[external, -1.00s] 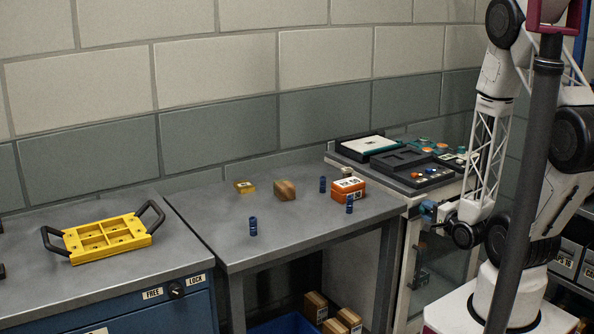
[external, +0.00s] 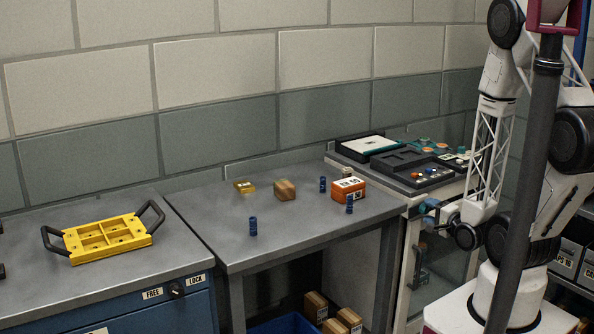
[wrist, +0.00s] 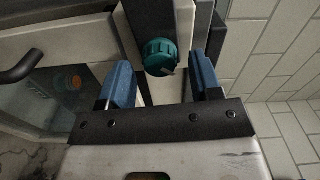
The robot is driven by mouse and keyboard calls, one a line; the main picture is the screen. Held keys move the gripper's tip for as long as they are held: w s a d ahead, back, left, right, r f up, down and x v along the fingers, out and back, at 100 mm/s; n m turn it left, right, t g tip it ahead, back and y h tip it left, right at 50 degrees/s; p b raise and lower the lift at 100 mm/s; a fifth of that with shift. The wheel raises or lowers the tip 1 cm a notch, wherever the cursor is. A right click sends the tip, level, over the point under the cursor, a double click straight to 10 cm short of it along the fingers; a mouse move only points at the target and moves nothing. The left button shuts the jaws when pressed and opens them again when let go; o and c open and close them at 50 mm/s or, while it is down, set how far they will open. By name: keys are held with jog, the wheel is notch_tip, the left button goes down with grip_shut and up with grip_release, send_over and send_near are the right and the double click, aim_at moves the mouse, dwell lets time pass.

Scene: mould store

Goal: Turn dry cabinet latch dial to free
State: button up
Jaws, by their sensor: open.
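The latch dial (wrist: 160,56) is a ribbed teal knob on a dark plate at the upper middle of the wrist view. A pointed tip on it faces the lower right. No FREE or LOCK wording is readable beside it. My gripper (wrist: 160,66) is open, its two blue fingers on either side of the dial with gaps, not visibly touching it. In the external view my gripper (external: 440,214) is at the upper front of the dry cabinet (external: 398,285), small and partly merged with the dial.
On top are a black tray (external: 402,160) and small parts. A steel table (external: 225,215) holds an orange box (external: 348,190), a wooden block (external: 285,190) and blue cylinders.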

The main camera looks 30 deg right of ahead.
jog(key=s, duration=0.6)
jog(key=shift+s, duration=0.35)
dwell(0.8)
